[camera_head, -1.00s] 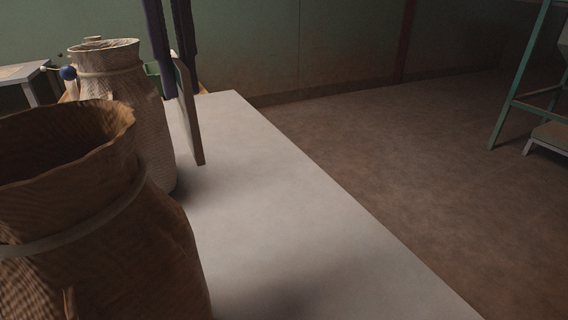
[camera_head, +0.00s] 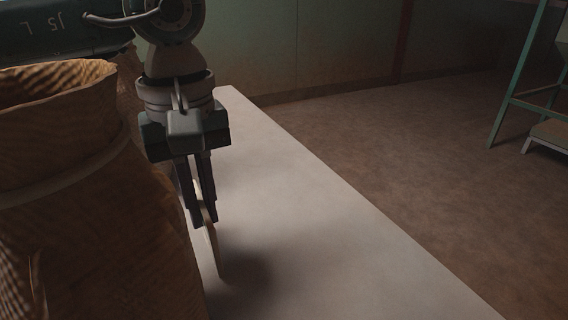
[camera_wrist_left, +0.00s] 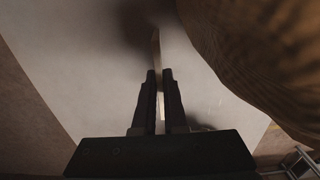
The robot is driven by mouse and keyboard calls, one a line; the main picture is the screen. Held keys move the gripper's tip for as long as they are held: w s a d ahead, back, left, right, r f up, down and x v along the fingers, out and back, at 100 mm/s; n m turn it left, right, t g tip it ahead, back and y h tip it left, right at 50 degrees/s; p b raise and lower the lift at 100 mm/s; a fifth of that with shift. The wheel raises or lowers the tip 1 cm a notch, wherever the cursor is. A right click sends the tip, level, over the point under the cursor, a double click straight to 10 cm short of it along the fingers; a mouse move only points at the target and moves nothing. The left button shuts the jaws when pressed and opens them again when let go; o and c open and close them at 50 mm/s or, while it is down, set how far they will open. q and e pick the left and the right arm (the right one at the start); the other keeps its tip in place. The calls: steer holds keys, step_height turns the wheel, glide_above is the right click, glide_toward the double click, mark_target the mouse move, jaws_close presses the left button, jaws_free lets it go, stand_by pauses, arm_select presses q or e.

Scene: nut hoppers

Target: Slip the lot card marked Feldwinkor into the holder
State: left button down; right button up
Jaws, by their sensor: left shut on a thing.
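My left gripper (camera_head: 202,222) hangs over the pale table, fingers pointing down, shut on a thin, pale card (camera_head: 212,250). The card is seen nearly edge-on and sticks out below the fingertips. Its marking cannot be read. In the left wrist view the card (camera_wrist_left: 156,48) shows as a narrow strip beyond the fingertips of the left gripper (camera_wrist_left: 160,76). A large brown woven sack (camera_head: 90,220) stands close on the left of the gripper. I cannot make out a card holder. My right gripper is not in view.
The pale table (camera_head: 320,240) is bare to the right of the gripper, up to its right edge. The sack (camera_wrist_left: 265,45) also crowds the wrist view's upper right. Brown floor (camera_head: 420,160) and a green metal frame (camera_head: 520,85) lie beyond.

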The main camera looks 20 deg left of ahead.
arm_select(q)
steer(key=shift+f, duration=0.3)
steer(key=shift+f, duration=0.15)
steer(key=c, duration=1.4)
jaws_free()
steer(key=shift+c, duration=0.2)
steer(key=o, duration=0.5)
steer(key=shift+c, duration=0.2)
